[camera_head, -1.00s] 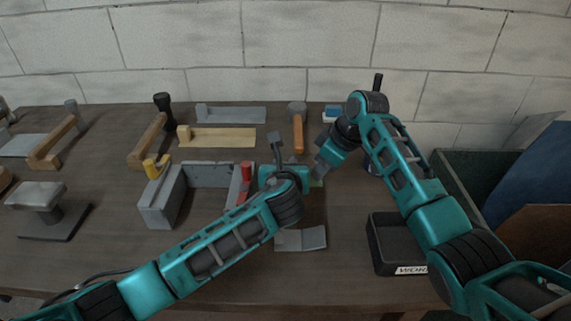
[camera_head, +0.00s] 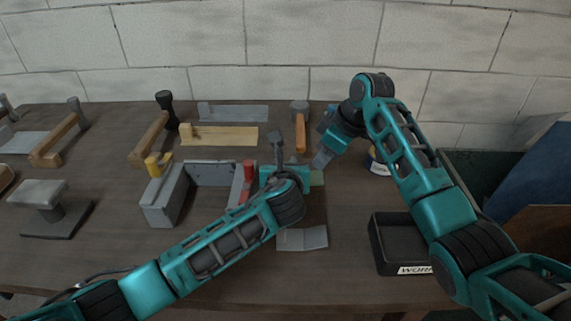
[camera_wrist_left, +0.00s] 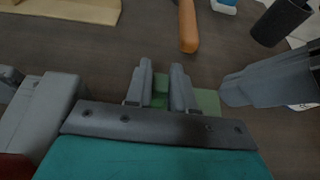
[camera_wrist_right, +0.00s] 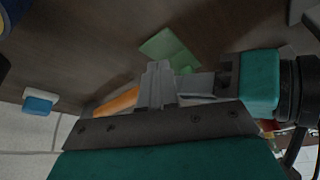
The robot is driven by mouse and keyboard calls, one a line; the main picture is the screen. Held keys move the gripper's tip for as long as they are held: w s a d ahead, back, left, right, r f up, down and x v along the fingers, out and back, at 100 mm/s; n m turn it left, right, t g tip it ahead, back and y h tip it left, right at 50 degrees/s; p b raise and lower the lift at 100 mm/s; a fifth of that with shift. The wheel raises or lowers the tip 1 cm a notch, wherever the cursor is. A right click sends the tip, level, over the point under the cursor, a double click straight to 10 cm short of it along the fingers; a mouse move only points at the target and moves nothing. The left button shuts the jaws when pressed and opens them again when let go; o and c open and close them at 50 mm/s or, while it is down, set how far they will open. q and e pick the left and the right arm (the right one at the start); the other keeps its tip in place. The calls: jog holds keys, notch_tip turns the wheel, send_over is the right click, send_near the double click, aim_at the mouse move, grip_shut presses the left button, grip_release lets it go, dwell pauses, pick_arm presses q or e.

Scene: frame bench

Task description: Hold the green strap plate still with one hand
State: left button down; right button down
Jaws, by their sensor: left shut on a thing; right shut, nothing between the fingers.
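The green strap plate (camera_head: 316,178) shows as a small patch at the tip of my left gripper (camera_head: 308,178). In the left wrist view the plate (camera_wrist_left: 207,101) lies under and between the left fingers (camera_wrist_left: 162,72), which are shut on it. Much of it is hidden by the gripper. In the right wrist view its flat green end (camera_wrist_right: 168,48) shows beyond my right fingertips. My right gripper (camera_head: 321,160) is shut and empty, a little behind the plate and apart from it.
A grey frame (camera_head: 208,174) with a red clamp (camera_head: 248,171) and a yellow clamp (camera_head: 153,165) stands to the left. An orange-handled tool (camera_head: 300,133) lies behind. A bent grey sheet (camera_head: 302,238) lies in front, and a black tray (camera_head: 385,268) stands front right.

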aim_at(319, 177)
pick_arm(q)
jog(key=shift+d, duration=0.15)
pick_arm(e)
notch_tip(319, 177, up, 4)
jog(key=shift+r, duration=0.2)
pick_arm(q)
jog(key=shift+r, duration=0.1)
pick_arm(e)
jog(key=shift+w+d+r, duration=0.1)
jog(key=shift+d, duration=0.05)
dwell(0.4)
jog(key=shift+f, duration=3.05)
jog(key=shift+f, duration=0.6)
jog(key=shift+d+f, duration=0.1)
jog(key=shift+f, duration=0.35)
